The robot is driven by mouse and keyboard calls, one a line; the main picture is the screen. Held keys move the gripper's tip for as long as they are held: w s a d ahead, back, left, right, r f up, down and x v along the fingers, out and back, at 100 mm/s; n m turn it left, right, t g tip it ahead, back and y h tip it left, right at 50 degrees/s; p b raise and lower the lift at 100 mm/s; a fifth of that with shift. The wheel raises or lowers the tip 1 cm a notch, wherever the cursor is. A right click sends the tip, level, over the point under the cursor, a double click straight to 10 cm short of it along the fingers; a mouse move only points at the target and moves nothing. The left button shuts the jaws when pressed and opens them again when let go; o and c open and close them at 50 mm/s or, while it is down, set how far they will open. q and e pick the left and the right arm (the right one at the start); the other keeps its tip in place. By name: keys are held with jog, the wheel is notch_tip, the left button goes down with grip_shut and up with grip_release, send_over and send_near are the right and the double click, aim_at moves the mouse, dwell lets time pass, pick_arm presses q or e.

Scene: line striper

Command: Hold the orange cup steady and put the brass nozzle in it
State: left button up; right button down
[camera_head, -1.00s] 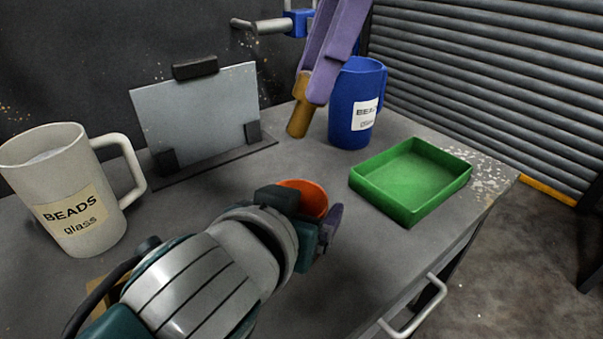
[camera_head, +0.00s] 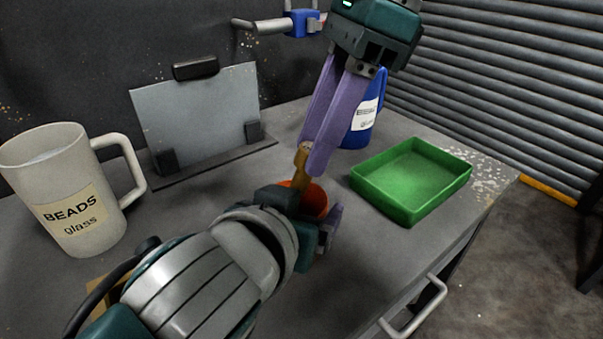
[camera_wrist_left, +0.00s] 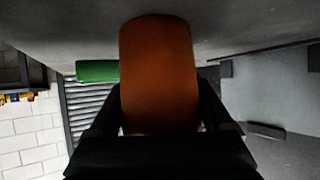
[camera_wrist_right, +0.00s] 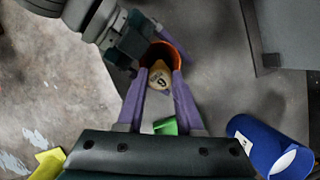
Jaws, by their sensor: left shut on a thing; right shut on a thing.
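The orange cup (camera_head: 318,197) stands low over the table, mostly hidden by my left gripper (camera_head: 318,222). In the left wrist view the cup (camera_wrist_left: 158,75) fills the space between the fingers, which are shut on it. My right gripper (camera_head: 313,158) has purple fingers shut on the brass nozzle (camera_head: 301,168). The nozzle points down at the cup's mouth. In the right wrist view the nozzle (camera_wrist_right: 158,82) overlaps the cup's opening, with the orange rim (camera_wrist_right: 163,48) around its far side. I cannot tell whether its lower end is inside.
A green tray (camera_head: 388,199) lies right of the cup. A blue mug (camera_head: 358,136) stands behind, partly hidden by my right gripper. A white beads mug (camera_head: 62,185) stands at left, and a grey panel on a stand (camera_head: 197,115) at the back.

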jog(key=shift+f, duration=2.05)
jog(key=shift+c, duration=2.3)
grip_release()
jog(key=v, duration=1.2)
pick_arm(q)
jog(key=o, duration=1.2)
jog(key=shift+c, duration=0.2)
